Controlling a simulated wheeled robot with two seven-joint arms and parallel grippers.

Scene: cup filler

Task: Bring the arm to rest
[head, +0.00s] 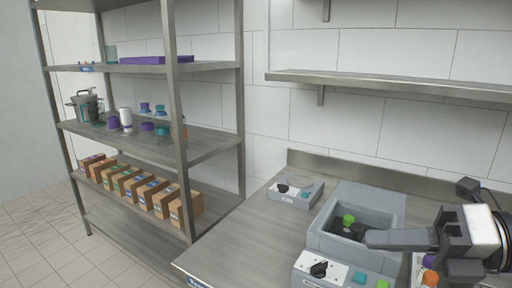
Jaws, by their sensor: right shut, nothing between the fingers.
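My right gripper (374,239) is in the head view at the right, its arm coming in from the right edge. Its fingers are shut with nothing between them, and they point left over the front part of the grey cup filler machine (368,202). A green piece (348,220) shows inside the machine's recess, just left of the fingertips. I cannot tell whether the fingers touch the machine. My left gripper is not in view.
A metal shelf rack (205,148) with several boxes (160,198) and cups stands left. A wall shelf (400,84) hangs above. The counter's left part is clear.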

